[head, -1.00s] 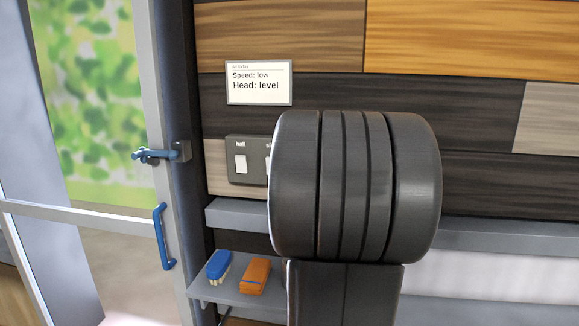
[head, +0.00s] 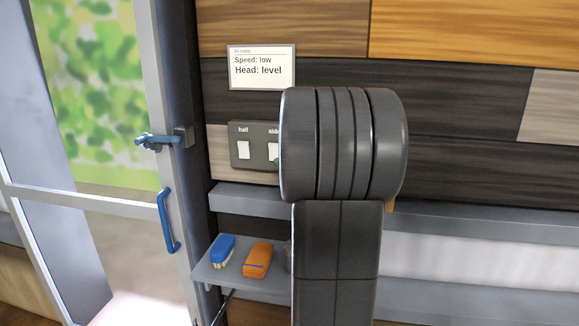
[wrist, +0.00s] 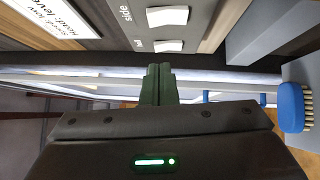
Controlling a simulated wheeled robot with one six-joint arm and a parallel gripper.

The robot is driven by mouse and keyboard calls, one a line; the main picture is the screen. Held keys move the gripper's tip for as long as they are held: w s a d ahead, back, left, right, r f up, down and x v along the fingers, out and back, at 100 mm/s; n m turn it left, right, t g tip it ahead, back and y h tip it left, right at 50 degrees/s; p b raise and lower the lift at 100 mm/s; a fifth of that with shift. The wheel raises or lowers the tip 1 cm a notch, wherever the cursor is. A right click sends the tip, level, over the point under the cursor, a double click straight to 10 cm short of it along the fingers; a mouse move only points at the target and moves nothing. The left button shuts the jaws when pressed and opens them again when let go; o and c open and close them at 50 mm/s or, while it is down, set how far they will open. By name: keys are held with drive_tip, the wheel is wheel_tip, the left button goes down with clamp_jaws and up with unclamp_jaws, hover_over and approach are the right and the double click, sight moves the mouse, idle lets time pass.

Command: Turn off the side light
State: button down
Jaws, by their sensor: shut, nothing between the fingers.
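The dark switch panel (head: 240,160) on the wall carries two white rockers. The one labelled "side" (head: 272,151) is partly covered by my arm in the head view; it shows in full in the wrist view (wrist: 168,15). The "hall" rocker (head: 243,150) is to its left and also shows in the wrist view (wrist: 169,46). My gripper (wrist: 158,70) is shut and empty, its green fingers pointing toward the panel area. A green tip shows at the lower edge of the side rocker in the head view; I cannot tell whether it touches.
A sign (head: 262,68) hangs above the panel. A grey ledge (head: 240,199) runs below it. A small shelf holds a blue brush (head: 223,248) and an orange block (head: 257,259). A glass door with a blue handle (head: 166,222) stands at left.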

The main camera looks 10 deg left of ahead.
sight(270, 148)
drive_tip(key=w+a+p, duration=0.1)
drive_tip(key=w, duration=0.1)
drive_tip(key=w+p, duration=0.1)
drive_tip(key=w, duration=0.1)
drive_tip(key=w+a+r+p, duration=0.1)
drive_tip(key=w, duration=0.2)
drive_tip(key=shift+a, duration=0.35)
drive_tip(key=shift+f, duration=0.15)
drive_tip(key=shift+w+b, duration=0.2)
drive_tip(key=shift+b, duration=0.5)
drive_tip(key=shift+r+p, duration=0.2)
drive_tip(key=shift+p, duration=0.1)
drive_tip(key=shift+s+f, duration=0.1)
